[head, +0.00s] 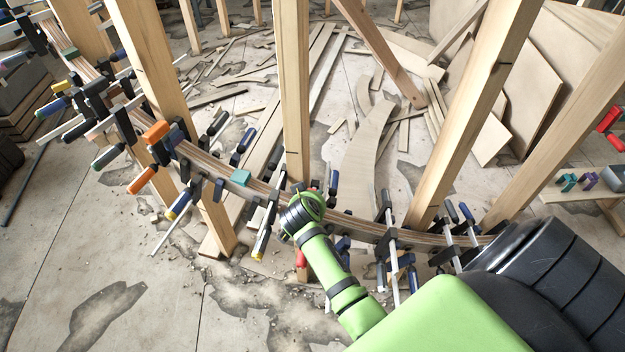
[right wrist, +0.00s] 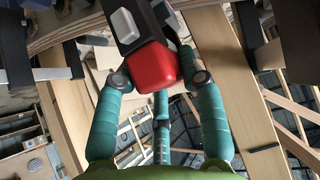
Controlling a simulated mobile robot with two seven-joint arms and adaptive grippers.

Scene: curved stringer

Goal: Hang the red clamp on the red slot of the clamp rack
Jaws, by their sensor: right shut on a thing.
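My right gripper (head: 301,214) is at the curved laminated stringer (head: 345,222), near its middle, at the end of my green arm. In the right wrist view, its teal fingers (right wrist: 160,80) are closed around the red end of the red clamp (right wrist: 152,68), which also has a black body and a light grey button. In the head view a small red part (head: 301,260) shows below the gripper; the rest of the clamp is hidden. The clamp rack (head: 588,194) seems to be the wooden stand at the right edge, with red, teal and purple pieces on it. My left gripper is not in view.
Wood offcuts and plywood sheets (head: 520,80) lie behind. Floor at lower left is mostly clear.

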